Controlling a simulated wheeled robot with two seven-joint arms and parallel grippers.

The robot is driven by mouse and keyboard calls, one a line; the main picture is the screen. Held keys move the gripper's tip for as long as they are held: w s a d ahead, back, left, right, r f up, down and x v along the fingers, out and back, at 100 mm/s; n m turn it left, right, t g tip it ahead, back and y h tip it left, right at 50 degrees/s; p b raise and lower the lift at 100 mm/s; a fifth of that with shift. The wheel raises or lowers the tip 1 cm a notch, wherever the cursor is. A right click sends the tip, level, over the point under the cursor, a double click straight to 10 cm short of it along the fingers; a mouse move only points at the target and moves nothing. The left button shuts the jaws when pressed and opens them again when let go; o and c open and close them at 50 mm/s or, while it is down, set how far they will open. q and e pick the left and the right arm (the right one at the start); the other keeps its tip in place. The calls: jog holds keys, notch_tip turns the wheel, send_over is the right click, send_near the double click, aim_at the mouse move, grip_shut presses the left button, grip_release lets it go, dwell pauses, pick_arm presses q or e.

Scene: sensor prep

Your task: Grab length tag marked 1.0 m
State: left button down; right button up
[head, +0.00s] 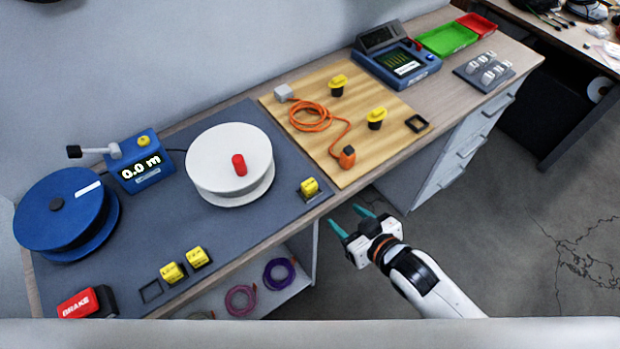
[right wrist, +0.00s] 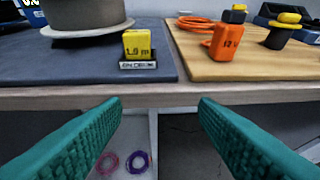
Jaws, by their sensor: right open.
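A yellow tag (head: 309,187) stands in a dark holder at the right front corner of the grey mat, beside the white reel. In the right wrist view the yellow tag (right wrist: 138,44) faces me and reads 1.0 m. My right gripper (head: 347,216) is open and empty, just off the table's front edge, right of and below the tag. In the right wrist view my right gripper (right wrist: 160,102) has its teal fingers wide apart, with the tag beyond them and slightly left of centre. My left gripper is not in view.
Two more yellow tags (head: 172,272) (head: 197,257) stand at the front left, by an empty square holder (head: 150,291). The white reel (head: 229,160) is close behind the tag. The orange plug (head: 347,157) stands to its right on the wooden board (head: 375,165).

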jog(key=y, duration=0.1)
send_near(310, 184)
jog(key=shift+n, duration=0.3)
jog(key=x, duration=0.2)
jog(key=p+x, duration=0.1)
jog(key=x, duration=0.1)
jog(key=shift+a+f, duration=0.1)
jog(key=shift+f, duration=0.4)
jog(key=x, duration=0.2)
jog(key=p+x, duration=0.1)
jog(key=x, duration=0.1)
jog(key=p+x, duration=0.1)
jog(key=shift+w+a+r, duration=0.25)
jog(key=shift+w, duration=0.25)
jog(key=shift+s, duration=0.1)
jog(key=shift+c, duration=0.7)
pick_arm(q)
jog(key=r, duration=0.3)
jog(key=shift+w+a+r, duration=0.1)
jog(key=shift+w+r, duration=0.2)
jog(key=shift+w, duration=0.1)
pick_arm(e)
jog(key=c, duration=0.9)
